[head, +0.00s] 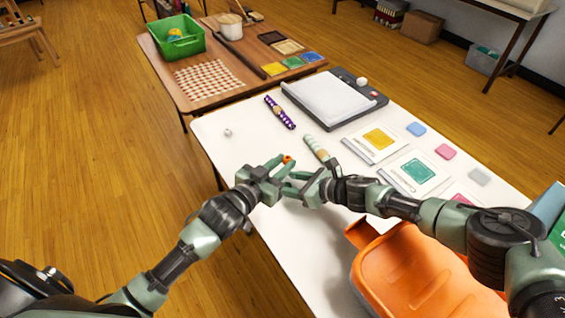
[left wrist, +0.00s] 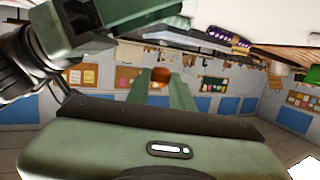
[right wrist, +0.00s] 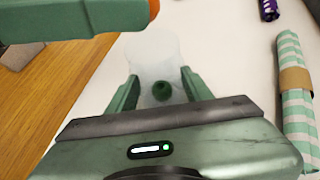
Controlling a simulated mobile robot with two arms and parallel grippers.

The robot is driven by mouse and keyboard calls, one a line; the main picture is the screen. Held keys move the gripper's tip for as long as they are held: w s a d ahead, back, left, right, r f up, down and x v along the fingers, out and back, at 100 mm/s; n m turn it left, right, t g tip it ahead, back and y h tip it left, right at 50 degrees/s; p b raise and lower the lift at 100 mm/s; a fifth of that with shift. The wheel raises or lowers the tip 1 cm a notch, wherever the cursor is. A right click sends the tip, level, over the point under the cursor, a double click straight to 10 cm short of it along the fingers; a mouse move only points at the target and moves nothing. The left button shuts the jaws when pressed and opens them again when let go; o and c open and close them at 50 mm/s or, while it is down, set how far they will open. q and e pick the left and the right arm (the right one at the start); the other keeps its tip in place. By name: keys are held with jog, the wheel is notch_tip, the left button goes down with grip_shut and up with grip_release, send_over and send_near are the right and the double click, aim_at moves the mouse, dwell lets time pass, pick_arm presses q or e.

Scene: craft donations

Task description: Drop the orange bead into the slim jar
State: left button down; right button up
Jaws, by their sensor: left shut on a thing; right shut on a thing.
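The orange bead (head: 287,159) is pinched between the fingertips of my left gripper (head: 283,162), and it shows between the same fingers in the left wrist view (left wrist: 160,77). My right gripper (head: 287,187) is shut on the slim jar, a clear, faintly visible vessel (right wrist: 150,55) in the right wrist view. A dark green bead (right wrist: 162,90) shows inside the jar, low between the fingers. The orange bead (right wrist: 154,8) is also at the upper left of that view, apart from the jar. In the head view the jar is hard to make out.
A striped roll (head: 315,147) and a purple roll (head: 280,112) lie beyond my grippers. A small white piece (head: 228,132) lies at the left. An orange bin (head: 412,270) is at the front right. Cards and a paper trimmer (head: 335,98) fill the right and far side.

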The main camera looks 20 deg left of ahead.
pick_arm(q)
jog(key=shift+f, duration=0.25)
dwell(0.4)
jog(key=shift+f, duration=0.4)
jog(key=shift+f, duration=0.4)
dwell(0.5)
jog(key=c, duration=1.1)
grip_release()
jog(key=shift+c, duration=0.2)
jog(key=v, duration=1.2)
jog(key=shift+f, duration=0.1)
